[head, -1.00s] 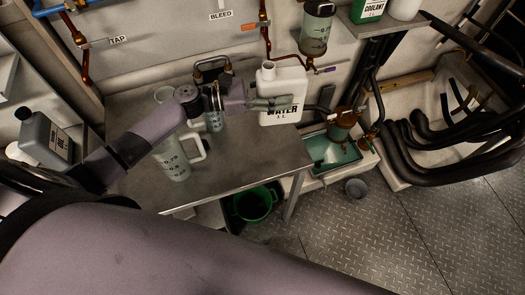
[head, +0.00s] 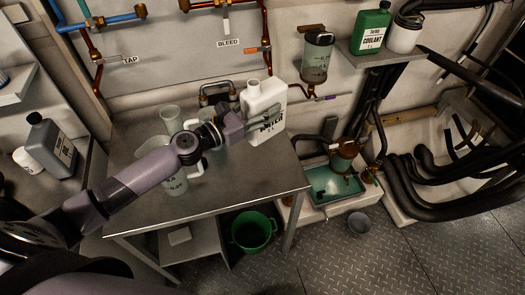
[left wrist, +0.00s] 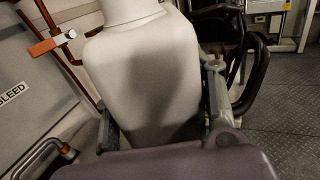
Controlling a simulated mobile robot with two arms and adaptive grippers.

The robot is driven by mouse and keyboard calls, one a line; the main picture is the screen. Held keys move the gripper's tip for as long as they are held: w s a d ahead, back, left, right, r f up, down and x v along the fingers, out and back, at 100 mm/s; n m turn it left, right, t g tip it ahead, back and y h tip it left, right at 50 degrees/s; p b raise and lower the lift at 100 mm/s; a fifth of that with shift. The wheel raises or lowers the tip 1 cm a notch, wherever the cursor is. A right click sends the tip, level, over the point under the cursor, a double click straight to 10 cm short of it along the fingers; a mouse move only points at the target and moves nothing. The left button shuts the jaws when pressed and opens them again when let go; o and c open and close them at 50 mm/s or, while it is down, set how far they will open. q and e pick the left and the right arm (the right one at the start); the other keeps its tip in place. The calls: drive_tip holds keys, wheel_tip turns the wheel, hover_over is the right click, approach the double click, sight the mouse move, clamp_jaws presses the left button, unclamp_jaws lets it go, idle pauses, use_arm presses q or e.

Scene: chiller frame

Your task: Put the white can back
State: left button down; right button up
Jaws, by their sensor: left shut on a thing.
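The white can (head: 262,97), labelled WATER, is upright at the right end of the steel workbench (head: 225,180). My left gripper (head: 265,121) is shut on its body from the left, with a finger across the label. In the left wrist view the can (left wrist: 148,75) fills the middle, with a finger of my left gripper (left wrist: 163,118) on each side. The can's base is close to the bench top; I cannot tell whether it touches. My right gripper is not in view.
A grey bottle (head: 52,146) stands at left. A shelf (head: 385,55) at upper right holds a green COOLANT can (head: 371,28) and a white container (head: 405,35). A teal tray (head: 333,184) lies right of the bench.

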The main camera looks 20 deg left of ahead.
sight(263, 130)
use_arm(q)
wheel_tip(263, 130, down, 9)
drive_tip(key=b, duration=0.3)
drive_tip(key=shift+w+f, duration=0.1)
drive_tip(key=shift+f+b, duration=0.55)
drive_tip(key=shift+f, duration=1.95)
drive_tip(key=c, duration=1.2)
unclamp_jaws()
drive_tip(key=shift+f, duration=0.3)
drive_tip(key=o, duration=0.5)
drive_tip(key=shift+r, duration=0.1)
